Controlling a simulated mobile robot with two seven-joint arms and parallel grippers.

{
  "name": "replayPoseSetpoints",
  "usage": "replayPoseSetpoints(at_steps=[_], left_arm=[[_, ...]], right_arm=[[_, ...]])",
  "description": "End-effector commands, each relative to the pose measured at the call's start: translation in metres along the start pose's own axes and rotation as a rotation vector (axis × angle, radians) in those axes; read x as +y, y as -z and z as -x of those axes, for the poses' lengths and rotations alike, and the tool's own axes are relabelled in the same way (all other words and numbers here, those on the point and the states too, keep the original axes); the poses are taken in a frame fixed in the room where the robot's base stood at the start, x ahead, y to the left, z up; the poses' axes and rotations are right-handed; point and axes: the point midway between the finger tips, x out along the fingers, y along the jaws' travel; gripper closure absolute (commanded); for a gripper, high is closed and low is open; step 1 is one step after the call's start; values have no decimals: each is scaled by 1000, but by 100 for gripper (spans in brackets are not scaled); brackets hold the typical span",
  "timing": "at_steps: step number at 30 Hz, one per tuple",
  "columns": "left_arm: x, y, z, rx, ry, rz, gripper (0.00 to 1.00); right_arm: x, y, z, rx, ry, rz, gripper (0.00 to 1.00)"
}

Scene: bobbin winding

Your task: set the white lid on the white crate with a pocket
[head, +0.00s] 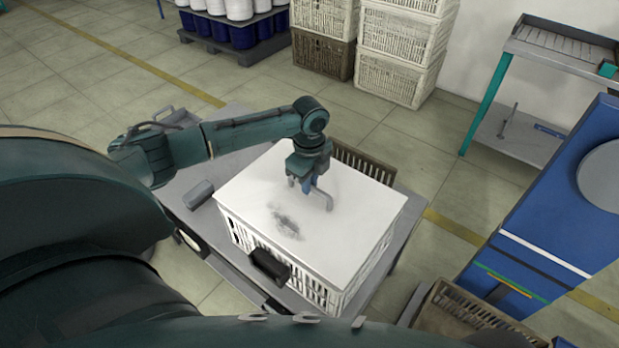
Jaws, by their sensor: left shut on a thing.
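The white lid (345,226) lies flat over the top of the white crate (318,291), looking level and lined up with its rim. A dark smudge marks its top. The crate has slatted sides and stands on a grey table. A dark pocket (270,265) sits on its near side. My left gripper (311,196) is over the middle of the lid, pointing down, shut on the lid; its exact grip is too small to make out. Whether a thin gap remains between lid and rim cannot be told. My right gripper is not in view.
A grey cylinder (198,194) lies on the grey table (190,222) left of the crate. A brown crate (364,161) is just behind it. A blue machine (560,215) stands at right, and stacked crates (403,45) at the back. Open floor lies between.

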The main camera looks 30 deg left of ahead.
Motion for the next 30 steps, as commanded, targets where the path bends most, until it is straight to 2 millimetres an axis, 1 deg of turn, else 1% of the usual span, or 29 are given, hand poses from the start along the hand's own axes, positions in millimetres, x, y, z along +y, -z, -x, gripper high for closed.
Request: replayPoseSetpoints(at_steps=[13, 30], left_arm=[[-1, 0, -22, 1, 2, 1, 100], [-1, 0, -23, 1, 2, 1, 100]], right_arm=[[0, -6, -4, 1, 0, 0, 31], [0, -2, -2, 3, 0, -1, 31]])
